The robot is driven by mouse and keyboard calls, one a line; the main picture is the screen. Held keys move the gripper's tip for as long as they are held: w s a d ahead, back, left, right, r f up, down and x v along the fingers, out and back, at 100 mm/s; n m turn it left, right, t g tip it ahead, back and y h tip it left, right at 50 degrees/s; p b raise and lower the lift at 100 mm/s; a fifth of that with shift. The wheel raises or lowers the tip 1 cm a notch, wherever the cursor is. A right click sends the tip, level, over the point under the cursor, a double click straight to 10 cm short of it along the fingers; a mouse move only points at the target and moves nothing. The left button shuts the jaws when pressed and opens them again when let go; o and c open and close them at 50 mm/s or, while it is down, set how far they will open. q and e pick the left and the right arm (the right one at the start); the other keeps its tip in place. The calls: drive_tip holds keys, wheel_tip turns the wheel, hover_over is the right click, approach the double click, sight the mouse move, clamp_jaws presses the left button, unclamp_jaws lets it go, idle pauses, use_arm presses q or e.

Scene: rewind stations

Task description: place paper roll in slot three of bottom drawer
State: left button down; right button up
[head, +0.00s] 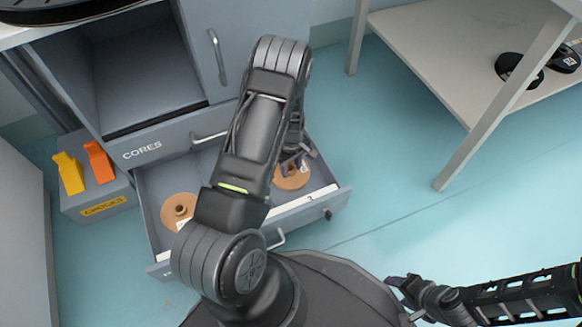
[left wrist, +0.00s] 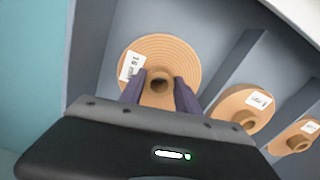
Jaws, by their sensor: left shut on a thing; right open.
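The bottom drawer (head: 160,268) is pulled open under the CORES cabinet. A tan paper roll (head: 292,180) is in its right end compartment, behind the front label "3" (head: 309,198). My left gripper (head: 291,163) reaches down into that compartment. In the left wrist view, its two dark fingers (left wrist: 160,84) are shut on the raised core of this roll (left wrist: 158,50), which has a white label. I cannot tell whether the roll touches the drawer floor. My right gripper (head: 401,298) is open and empty, outside the drawer at the lower right.
Another roll (head: 178,207) lies in the left compartment; a middle roll (left wrist: 232,104) shows in the left wrist view past a divider (left wrist: 238,68). A grey CHOKES box (head: 98,206) stands left of the drawer. A shelf table (head: 440,60) stands at upper right. Teal floor is clear between.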

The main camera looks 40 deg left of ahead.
use_arm(q)
drive_tip(key=shift+f, duration=0.2)
drive_tip(key=c, duration=0.9)
unclamp_jaws()
drive_tip(key=shift+o, duration=0.2)
drive_tip(key=shift+r, duration=0.15)
wheel_tip(320, 180, up, 12)
drive_tip(key=p, duration=0.5)
drive_tip(key=shift+p, duration=0.3)
